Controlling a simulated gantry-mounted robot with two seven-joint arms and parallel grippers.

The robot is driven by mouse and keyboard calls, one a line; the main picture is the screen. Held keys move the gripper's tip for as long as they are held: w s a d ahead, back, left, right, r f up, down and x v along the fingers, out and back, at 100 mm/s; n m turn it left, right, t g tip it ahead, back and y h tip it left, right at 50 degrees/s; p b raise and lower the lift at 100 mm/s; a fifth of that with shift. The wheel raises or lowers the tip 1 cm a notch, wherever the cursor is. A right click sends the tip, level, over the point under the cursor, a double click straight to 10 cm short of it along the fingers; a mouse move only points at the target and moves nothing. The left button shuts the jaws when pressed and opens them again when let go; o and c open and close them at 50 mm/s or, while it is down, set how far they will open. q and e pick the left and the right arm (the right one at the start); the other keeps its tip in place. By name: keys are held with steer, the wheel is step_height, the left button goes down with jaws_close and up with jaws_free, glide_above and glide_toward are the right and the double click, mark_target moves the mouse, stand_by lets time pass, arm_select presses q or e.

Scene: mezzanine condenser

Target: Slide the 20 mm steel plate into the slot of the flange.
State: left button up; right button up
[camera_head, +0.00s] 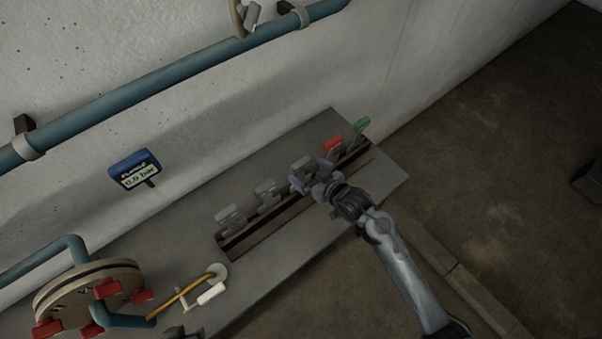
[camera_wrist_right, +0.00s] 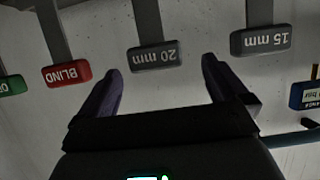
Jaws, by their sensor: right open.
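The 20 mm steel plate (camera_head: 302,167) is grey and stands in the dark rack on the bench. Its label block (camera_wrist_right: 155,57) reads "20 mm" upside down in the right wrist view. My right gripper (camera_head: 312,175) is open at this plate, with purple fingers. In the right wrist view its fingertips (camera_wrist_right: 160,68) lie to either side of the label, with visible gaps; whether they touch it cannot be told. The round flange (camera_head: 85,284) with red clamps is at the lower left of the head view. Its slot is not clearly visible. My left gripper is not identifiable in view.
The rack (camera_head: 243,241) also holds the 15 mm plate (camera_wrist_right: 260,40), another grey plate (camera_head: 229,217), the red BLIND plate (camera_head: 334,146) and a green plate (camera_head: 361,125). A blue gauge (camera_head: 134,169) reads 0.0 bar. A yellow-and-white tool-like item (camera_head: 211,293) lies near the flange.

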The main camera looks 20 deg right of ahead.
mark_target(302, 166)
steer(key=shift+x, duration=0.85)
steer(key=shift+w+a+f, duration=0.1)
steer(key=shift+w+f, duration=0.15)
steer(key=shift+w, duration=0.4)
steer(key=shift+x, duration=2)
steer(key=shift+c, duration=0.2)
steer(key=shift+r, duration=0.1)
steer(key=c, duration=1.6)
